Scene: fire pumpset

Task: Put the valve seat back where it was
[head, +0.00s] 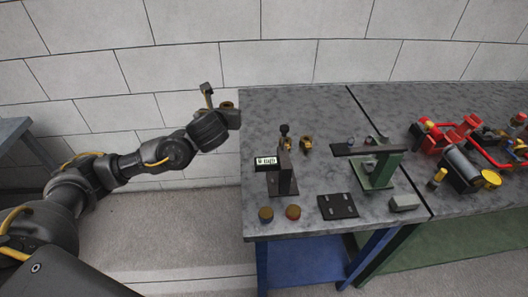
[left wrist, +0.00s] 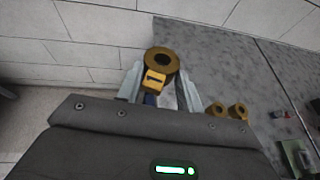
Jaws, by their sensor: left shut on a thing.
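The valve seat appears to be the brass ring (left wrist: 160,61) with a dark central hole in the left wrist view. It sits between the fingers of my left gripper (left wrist: 158,85), which is shut on it. In the head view my left gripper (head: 220,104) is at the table's back left corner, above table height, with a bit of brass (head: 227,105) showing beside it. The gripper hides most of the ring there. A brass fitting (head: 306,145) and a dark-topped fitting (head: 285,133) stand on the table (head: 275,105) to the right. My right gripper is not in view.
A dark stand with a small display (head: 266,161) is near the table's left side. A green stand (head: 376,172) and red pumpset (head: 455,137) are right. The back left tabletop is clear.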

